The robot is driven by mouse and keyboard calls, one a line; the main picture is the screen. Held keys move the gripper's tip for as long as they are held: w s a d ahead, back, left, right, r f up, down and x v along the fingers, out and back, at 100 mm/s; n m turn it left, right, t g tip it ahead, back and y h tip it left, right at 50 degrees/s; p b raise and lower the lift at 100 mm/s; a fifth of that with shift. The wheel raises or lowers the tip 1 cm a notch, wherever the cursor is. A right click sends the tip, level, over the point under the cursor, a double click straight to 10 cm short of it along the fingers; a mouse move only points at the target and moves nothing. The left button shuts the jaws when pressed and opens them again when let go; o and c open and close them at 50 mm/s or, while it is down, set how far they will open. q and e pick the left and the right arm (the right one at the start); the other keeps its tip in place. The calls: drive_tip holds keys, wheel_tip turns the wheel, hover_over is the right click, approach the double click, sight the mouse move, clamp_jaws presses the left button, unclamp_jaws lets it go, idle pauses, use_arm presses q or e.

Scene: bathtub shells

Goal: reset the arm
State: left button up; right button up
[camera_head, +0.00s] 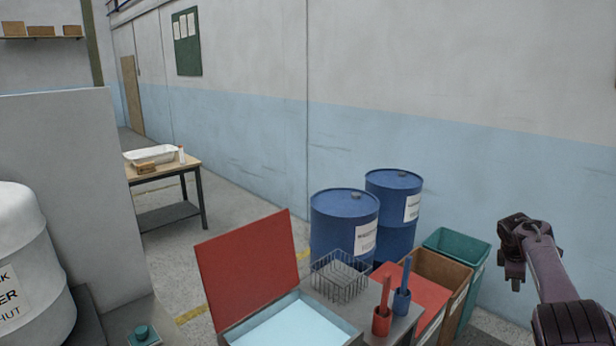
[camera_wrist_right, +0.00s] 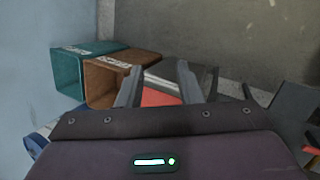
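My right gripper (camera_head: 514,268) is raised at the right side of the head view, beside the bins and in front of the blue and grey wall. In the right wrist view its two fingers (camera_wrist_right: 158,85) stand apart with nothing between them, so it is open and empty. The fingers point over the bins and the red surface below. My left gripper and left arm do not show in either view.
A teal bin (camera_head: 457,243), a brown bin (camera_head: 441,268) and a red bin (camera_head: 413,292) stand left of my right gripper. Two blue drums (camera_head: 343,222) stand behind a wire basket (camera_head: 340,278). A red-lidded box (camera_head: 247,262) is open. A wooden table (camera_head: 187,169) stands farther back.

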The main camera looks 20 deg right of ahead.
drive_tip(key=s+d+f+m+h, duration=0.25)
drive_tip(key=s+f, duration=0.55)
drive_tip(key=f, duration=0.5)
drive_tip(key=s+a+f+n+t+h, duration=0.1)
drive_tip(key=s+a+f+n+t, duration=0.1)
drive_tip(key=s+f, duration=1.7)
drive_tip(key=s+a+f+m+y, duration=0.1)
drive_tip(key=s+a+f, duration=0.2)
drive_tip(key=a+f, duration=0.35)
drive_tip(key=s+a+f+y, duration=0.2)
drive_tip(key=a+f, duration=0.2)
drive_tip(key=a, duration=0.6)
drive_tip(key=s+a+f+m+y, duration=0.1)
drive_tip(key=s+a+f, duration=0.2)
drive_tip(key=a+f, duration=0.45)
drive_tip(key=a+f+y, duration=0.2)
drive_tip(key=a, duration=1.5)
drive_tip(key=s+a+f+m+g+y, duration=0.1)
drive_tip(key=a+f+y, duration=0.1)
drive_tip(key=a, duration=1.5)
drive_tip(key=shift+s+f, duration=0.25)
drive_tip(key=shift+f, duration=0.45)
